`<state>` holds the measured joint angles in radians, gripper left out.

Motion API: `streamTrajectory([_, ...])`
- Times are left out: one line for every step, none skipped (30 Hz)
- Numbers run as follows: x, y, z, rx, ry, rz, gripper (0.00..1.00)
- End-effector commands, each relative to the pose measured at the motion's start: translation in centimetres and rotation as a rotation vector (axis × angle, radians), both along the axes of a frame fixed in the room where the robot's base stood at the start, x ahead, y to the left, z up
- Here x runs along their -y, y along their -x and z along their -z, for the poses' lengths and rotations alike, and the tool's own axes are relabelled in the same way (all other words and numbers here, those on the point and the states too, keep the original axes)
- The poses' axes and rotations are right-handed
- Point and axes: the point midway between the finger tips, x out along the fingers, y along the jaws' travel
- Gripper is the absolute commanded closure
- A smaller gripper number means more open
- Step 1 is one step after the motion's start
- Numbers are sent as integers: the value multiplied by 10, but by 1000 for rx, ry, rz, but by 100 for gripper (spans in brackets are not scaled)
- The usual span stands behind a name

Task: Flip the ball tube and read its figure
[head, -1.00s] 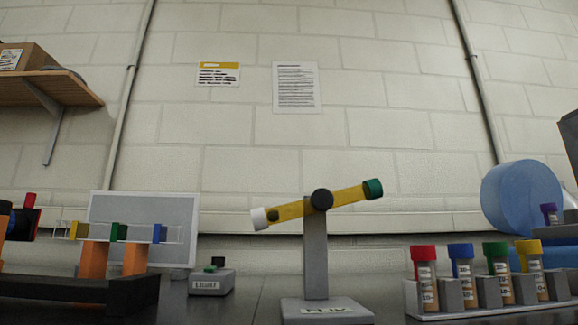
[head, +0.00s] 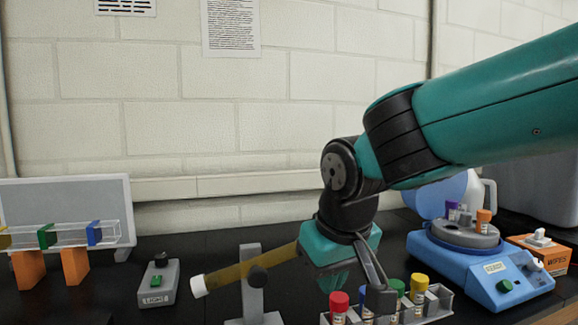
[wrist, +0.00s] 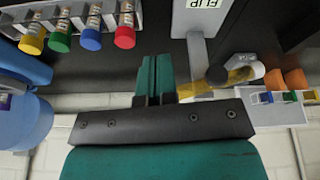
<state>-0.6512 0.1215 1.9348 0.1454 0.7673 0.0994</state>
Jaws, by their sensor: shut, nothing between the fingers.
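The yellow ball tube (head: 228,274) sits tilted on a grey stand (head: 250,295), its white-capped end low at the left. Its dark pivot knob (head: 258,277) is near the middle; the right end is hidden behind my gripper (head: 337,283). In the wrist view, which is upside down, the tube (wrist: 240,77) lies right of my gripper (wrist: 157,62), whose teal fingers are together and empty. The stand's base there reads FLIP (wrist: 205,4). I cannot make out a figure on the tube.
A rack of colour-capped tubes (head: 440,300) stands below and right of my gripper. A blue centrifuge (head: 480,275) is farther right. A LIGHT switch box (head: 158,284) and a clear rail on orange blocks (head: 75,266) are at the left. Dark bench lies between.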

Motion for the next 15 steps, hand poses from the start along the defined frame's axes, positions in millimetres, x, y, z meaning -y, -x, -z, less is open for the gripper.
streamTrajectory([-11,-7,-46,15,6,9,100])
streamTrajectory([-16,-11,-59,24,8,17,100])
streamTrajectory([-22,-15,-75,37,11,29,100])
streamTrajectory([-27,-19,-86,46,15,37,100])
streamTrajectory([-31,-22,-96,54,16,46,100])
streamTrajectory([-37,-25,-108,64,18,55,100])
streamTrajectory([-41,-27,-116,71,19,62,100])
streamTrajectory([-44,-29,-124,77,19,70,100])
streamTrajectory([-48,-31,-131,85,20,77,100])
streamTrajectory([-51,-33,-136,89,21,82,100])
streamTrajectory([-53,-34,-140,93,21,87,100])
streamTrajectory([-55,-35,-144,98,21,91,100])
streamTrajectory([-56,-36,-146,101,22,95,100])
streamTrajectory([-58,-36,-147,102,22,96,100])
streamTrajectory([-59,-37,-147,103,23,99,100])
